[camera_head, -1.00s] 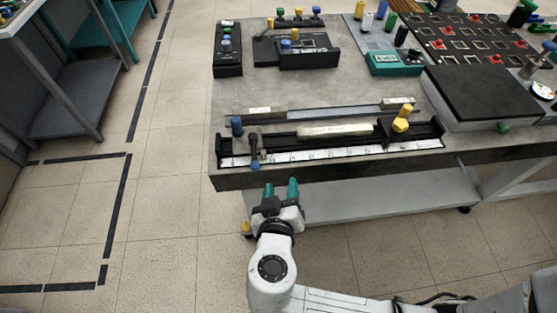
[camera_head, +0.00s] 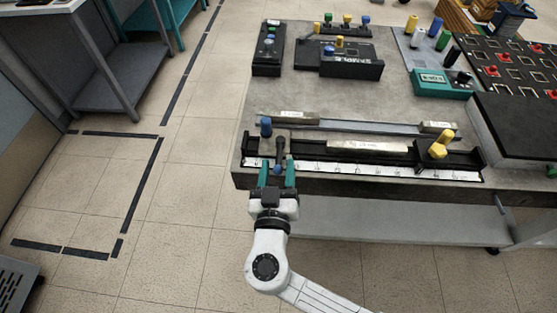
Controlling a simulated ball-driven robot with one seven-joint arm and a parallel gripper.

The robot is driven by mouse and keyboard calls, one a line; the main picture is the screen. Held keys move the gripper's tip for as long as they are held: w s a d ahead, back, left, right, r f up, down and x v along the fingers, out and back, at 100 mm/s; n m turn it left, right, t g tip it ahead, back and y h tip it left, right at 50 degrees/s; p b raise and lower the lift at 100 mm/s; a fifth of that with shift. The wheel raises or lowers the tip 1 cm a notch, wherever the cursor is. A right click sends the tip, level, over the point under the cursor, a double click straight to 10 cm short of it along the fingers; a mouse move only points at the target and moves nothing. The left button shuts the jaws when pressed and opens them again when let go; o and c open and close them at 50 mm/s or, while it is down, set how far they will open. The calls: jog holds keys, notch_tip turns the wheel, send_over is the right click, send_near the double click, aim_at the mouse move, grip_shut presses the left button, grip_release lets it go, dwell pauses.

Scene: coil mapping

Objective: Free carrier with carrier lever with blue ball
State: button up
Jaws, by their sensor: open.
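The carrier lever (camera_head: 281,149) is a dark lever at the left end of the black ruled track (camera_head: 380,171). Its blue ball (camera_head: 278,169) is at the lever's near end, over the table's front edge. My gripper (camera_head: 277,173) is open, with its two teal fingers pointing away from me. In the picture the fingers stand on either side of the blue ball; I cannot tell whether they are at its height. A second blue knob (camera_head: 266,127) stands at the track's left end. A yellow knob (camera_head: 439,146) is toward its right end.
A pale labelled bar (camera_head: 367,147) lies along the track. Behind it is a metal rail with end blocks (camera_head: 296,116). Black control boxes (camera_head: 338,64) and a teal meter (camera_head: 443,84) stand farther back on the grey table (camera_head: 290,93).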

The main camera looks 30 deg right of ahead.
jog(key=shift+x, duration=0.9)
grip_shut()
